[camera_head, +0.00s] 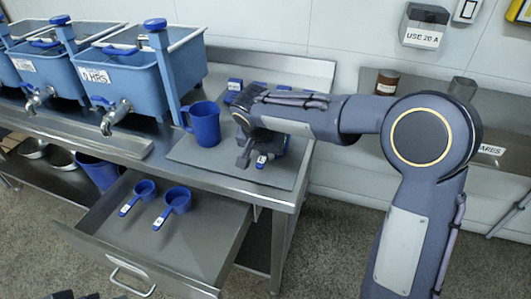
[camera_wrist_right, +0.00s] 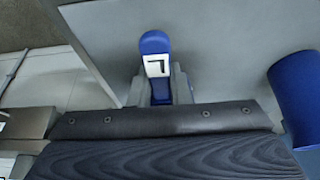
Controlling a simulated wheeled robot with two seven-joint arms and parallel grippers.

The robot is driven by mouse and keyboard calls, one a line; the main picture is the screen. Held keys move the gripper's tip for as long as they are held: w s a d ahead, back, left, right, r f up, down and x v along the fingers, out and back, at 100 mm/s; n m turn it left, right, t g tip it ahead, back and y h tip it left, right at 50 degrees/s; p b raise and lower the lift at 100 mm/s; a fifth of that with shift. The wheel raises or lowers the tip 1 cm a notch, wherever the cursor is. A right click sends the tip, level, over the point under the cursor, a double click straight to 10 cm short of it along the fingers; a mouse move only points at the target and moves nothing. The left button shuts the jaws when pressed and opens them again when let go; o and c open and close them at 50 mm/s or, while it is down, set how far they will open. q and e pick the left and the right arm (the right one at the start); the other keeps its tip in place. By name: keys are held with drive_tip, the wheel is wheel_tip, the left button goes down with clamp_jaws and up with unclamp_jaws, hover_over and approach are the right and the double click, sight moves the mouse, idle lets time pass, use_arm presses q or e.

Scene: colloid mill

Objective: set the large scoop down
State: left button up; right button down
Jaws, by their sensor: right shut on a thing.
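The large scoop's blue handle (camera_wrist_right: 156,45), with a white label marked L, points out from between the fingers of my right gripper (camera_wrist_right: 160,88) in the wrist view. In the head view my right gripper (camera_head: 248,150) is over the grey mat at the right end of the steel bench, shut on the scoop. The handle's label end (camera_head: 262,160) shows there, just above or on the mat; I cannot tell if it touches. The scoop's bowl is mostly hidden by the gripper. Only dark slivers, possibly my left gripper, show at the bottom left edge.
A blue jug (camera_head: 203,124) stands left of my right gripper on the mat (camera_head: 190,152). Small blue items (camera_head: 234,86) are behind. The open drawer (camera_head: 180,250) holds two smaller blue scoops (camera_head: 174,201). Blue tanks (camera_head: 130,75) with taps line the bench to the left.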

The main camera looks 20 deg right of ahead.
drive_tip(key=shift+f, duration=0.15)
drive_tip(key=c, duration=1.3)
unclamp_jaws()
drive_tip(key=shift+c, duration=0.2)
